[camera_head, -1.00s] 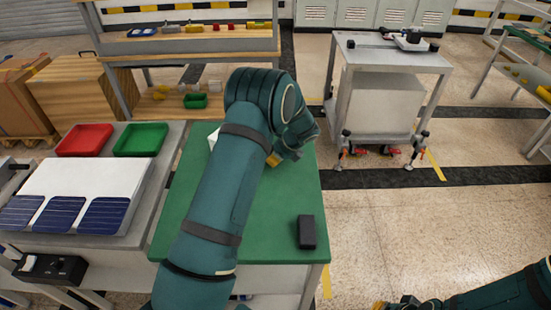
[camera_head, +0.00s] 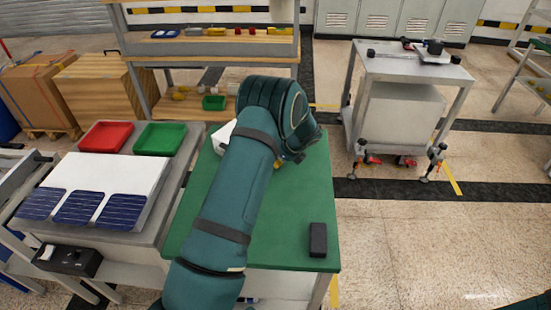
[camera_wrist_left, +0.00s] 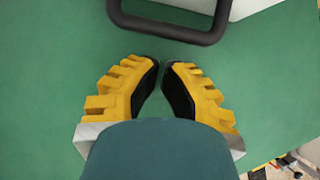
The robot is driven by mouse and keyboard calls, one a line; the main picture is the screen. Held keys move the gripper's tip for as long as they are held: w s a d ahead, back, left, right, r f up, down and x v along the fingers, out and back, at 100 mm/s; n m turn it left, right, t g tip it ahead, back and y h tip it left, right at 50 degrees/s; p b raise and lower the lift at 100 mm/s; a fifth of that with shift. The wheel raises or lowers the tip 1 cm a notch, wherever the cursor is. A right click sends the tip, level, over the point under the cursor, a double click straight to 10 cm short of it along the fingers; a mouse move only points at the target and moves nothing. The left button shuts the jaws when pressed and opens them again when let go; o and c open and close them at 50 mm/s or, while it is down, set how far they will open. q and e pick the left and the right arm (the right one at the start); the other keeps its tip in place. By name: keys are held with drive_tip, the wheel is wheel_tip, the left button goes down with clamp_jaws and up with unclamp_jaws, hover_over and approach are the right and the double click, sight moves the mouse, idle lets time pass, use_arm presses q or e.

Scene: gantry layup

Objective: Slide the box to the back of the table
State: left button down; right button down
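The white box (camera_head: 223,137) stands on the far part of the green table (camera_head: 290,230), mostly hidden behind my left arm. In the left wrist view a black loop handle (camera_wrist_left: 168,34) lies just ahead of the fingertips, and a white part of the box (camera_wrist_left: 250,8) shows at the top edge. My left gripper (camera_wrist_left: 161,64) points at the handle, with a small gap of green surface between. Its yellow fingers with black pads meet nearly at the tips, with nothing between them. In the head view only a bit of the left gripper (camera_head: 279,163) shows. My right gripper is out of view.
A small black block (camera_head: 318,240) lies near the table's front right corner. Left stands a bench with a red tray (camera_head: 106,137), a green tray (camera_head: 160,137) and a solar panel (camera_head: 78,208). A wooden shelf (camera_head: 210,47) stands behind. The table's right side is mostly clear.

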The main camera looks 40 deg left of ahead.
use_arm(q)
drive_tip(key=d, duration=0.1)
drive_tip(key=d+r, duration=0.1)
drive_tip(key=d, duration=0.1)
drive_tip(key=shift+w+d+r, duration=0.2)
drive_tip(key=shift+r, duration=0.2)
drive_tip(key=p+v, duration=0.1)
drive_tip(key=v, duration=0.6)
drive_tip(key=shift+r+p, duration=0.35)
drive_tip(key=shift+r, duration=0.05)
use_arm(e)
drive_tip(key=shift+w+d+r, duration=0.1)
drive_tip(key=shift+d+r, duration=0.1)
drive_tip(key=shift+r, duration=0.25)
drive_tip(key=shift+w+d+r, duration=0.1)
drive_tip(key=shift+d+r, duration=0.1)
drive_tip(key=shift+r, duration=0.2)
use_arm(q)
drive_tip(key=shift+s+d, duration=0.1)
drive_tip(key=shift+d, duration=0.15)
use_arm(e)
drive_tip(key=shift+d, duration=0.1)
